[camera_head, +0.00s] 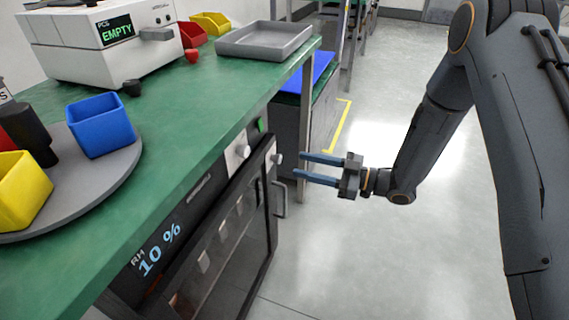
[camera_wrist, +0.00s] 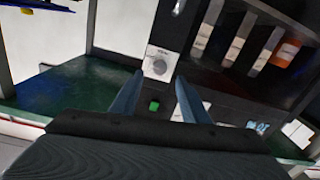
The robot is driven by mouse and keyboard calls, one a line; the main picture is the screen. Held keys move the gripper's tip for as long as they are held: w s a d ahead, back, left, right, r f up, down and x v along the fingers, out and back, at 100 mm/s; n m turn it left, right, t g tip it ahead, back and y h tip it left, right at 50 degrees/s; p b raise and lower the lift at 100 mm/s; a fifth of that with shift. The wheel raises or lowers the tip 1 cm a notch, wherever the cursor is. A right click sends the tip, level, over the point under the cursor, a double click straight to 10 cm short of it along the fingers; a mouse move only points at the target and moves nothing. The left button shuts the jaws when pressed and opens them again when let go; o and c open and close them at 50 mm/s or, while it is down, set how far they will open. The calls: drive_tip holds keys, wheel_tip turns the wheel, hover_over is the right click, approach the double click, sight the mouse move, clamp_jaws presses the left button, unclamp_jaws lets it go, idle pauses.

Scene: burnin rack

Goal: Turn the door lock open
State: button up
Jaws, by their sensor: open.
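A dark cabinet (camera_head: 205,190) with a windowed door (camera_head: 262,225) stands under the green bench. A small round pale knob (camera_head: 277,158), which looks like the door lock, sits at the door's upper right corner. A handle (camera_head: 282,200) is just below it.
The green bench (camera_head: 225,85) holds a grey tray (camera_head: 264,40), a white device (camera_head: 100,40) reading EMPTY, and a round plate (camera_head: 105,175) with coloured bins. A display on the cabinet reads RH 10 % (camera_head: 158,250). The floor (camera_head: 400,260) right of the cabinet is clear.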

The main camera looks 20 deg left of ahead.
sight(280, 160)
drive_tip(key=a, duration=0.7)
drive_tip(key=shift+w, duration=0.15)
drive_tip(key=c, duration=1.1)
